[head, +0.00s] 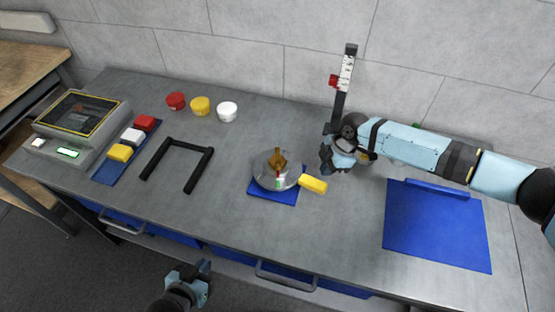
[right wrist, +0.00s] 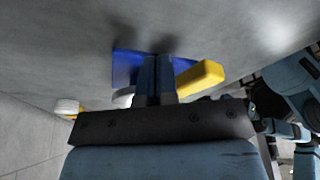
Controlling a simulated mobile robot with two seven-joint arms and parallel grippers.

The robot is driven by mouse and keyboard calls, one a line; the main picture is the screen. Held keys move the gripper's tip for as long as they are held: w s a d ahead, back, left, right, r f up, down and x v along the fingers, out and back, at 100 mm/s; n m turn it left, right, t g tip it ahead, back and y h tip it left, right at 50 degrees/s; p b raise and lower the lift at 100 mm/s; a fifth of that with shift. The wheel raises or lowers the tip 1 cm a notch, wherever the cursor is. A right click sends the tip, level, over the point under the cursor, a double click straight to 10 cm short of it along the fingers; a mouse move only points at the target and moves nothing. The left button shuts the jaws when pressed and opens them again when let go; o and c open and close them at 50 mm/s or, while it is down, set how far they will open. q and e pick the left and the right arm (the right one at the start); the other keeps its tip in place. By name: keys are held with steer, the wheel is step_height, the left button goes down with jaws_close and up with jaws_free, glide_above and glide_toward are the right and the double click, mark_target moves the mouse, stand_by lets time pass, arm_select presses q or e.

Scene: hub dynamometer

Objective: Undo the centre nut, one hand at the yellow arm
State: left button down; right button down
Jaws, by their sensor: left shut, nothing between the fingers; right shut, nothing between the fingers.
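The hub (head: 268,176) is a round silvery disc on a small blue mat (head: 272,197) near the middle of the bench. A brass-coloured centre nut (head: 277,158) stands on top of it. The yellow arm (head: 313,184) sticks out from the hub to the right; it also shows in the right wrist view (right wrist: 205,79). My right gripper (head: 326,171) is shut and empty, just right of the hub and beyond the yellow arm's end, apart from it in the head view. My left gripper (head: 201,283) is shut and empty, in front of the bench's front edge.
A black upright scale with a red slider (head: 345,85) stands behind my right gripper. A black U-shaped frame (head: 178,165) lies left of the hub. Red, yellow and white pots (head: 201,106) stand at the back. A large blue mat (head: 437,229) lies clear at right. A grey device (head: 80,125) sits far left.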

mark_target(325, 178)
steer(key=shift+f, duration=2.5)
steer(key=shift+r, duration=0.1)
steer(key=shift+r, duration=0.85)
steer(key=shift+s, duration=0.1)
steer(key=shift+s+a, duration=0.45)
steer(key=shift+s, duration=0.4)
steer(key=shift+w+d, duration=0.15)
steer(key=shift+w, duration=0.15)
arm_select(q)
steer(key=c, duration=1.8)
jaws_free()
steer(key=shift+c, duration=0.2)
